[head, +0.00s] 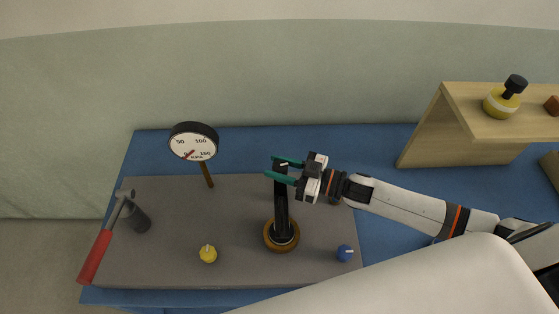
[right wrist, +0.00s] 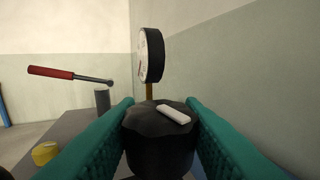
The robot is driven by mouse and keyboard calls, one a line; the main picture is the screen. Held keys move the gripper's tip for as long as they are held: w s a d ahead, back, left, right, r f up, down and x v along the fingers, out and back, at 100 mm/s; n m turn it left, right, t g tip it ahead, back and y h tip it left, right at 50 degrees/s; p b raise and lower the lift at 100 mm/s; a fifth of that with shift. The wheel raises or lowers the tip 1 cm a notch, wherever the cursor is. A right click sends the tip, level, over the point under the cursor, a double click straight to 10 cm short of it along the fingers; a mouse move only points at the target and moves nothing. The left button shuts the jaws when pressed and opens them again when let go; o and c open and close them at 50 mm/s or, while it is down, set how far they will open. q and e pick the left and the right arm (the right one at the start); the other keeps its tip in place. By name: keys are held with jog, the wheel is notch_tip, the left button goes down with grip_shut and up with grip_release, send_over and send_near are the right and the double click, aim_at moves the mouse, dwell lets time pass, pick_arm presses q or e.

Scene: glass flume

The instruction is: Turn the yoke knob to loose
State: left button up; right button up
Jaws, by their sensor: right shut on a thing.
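The yoke knob (right wrist: 160,135) is black with a scalloped edge and a white pointer bar on top. In the head view it is the dark top (head: 281,164) of a black upright post (head: 281,205) on a round brown base (head: 281,235). My right gripper (head: 279,171) has its green fingers on both sides of the knob. In the right wrist view the fingers (right wrist: 160,130) press against its sides, so it is shut on the knob. The pointer bar slants down to the right in that view. No loose or tight marks are readable. My left gripper is not in view.
A gauge (head: 193,143) stands at the back left of the grey mat (head: 160,260). A red-handled tool (head: 101,245) rests by a dark cylinder (head: 137,218). Yellow (head: 208,254) and blue (head: 345,253) knobs sit in front. A wooden shelf (head: 465,150) holds a yellow bottle (head: 503,101).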

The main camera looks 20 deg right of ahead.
jog(key=shift+r+m+t+h+p, duration=0.1)
jog(key=shift+m+t+h+p, duration=0.45)
jog(key=shift+m+t+h, duration=0.75)
jog(key=shift+t, duration=0.3)
jog(key=o, duration=1)
jog(key=shift+s+d+f, duration=0.2)
jog(key=shift+s+d, duration=0.05)
jog(key=shift+r+b+v, duration=0.15)
jog(key=shift+b+v, duration=0.6)
jog(key=shift+v, duration=2.05)
jog(key=shift+r+b+v, duration=0.15)
jog(key=shift+b+v, duration=0.55)
jog(key=shift+v, duration=2.1)
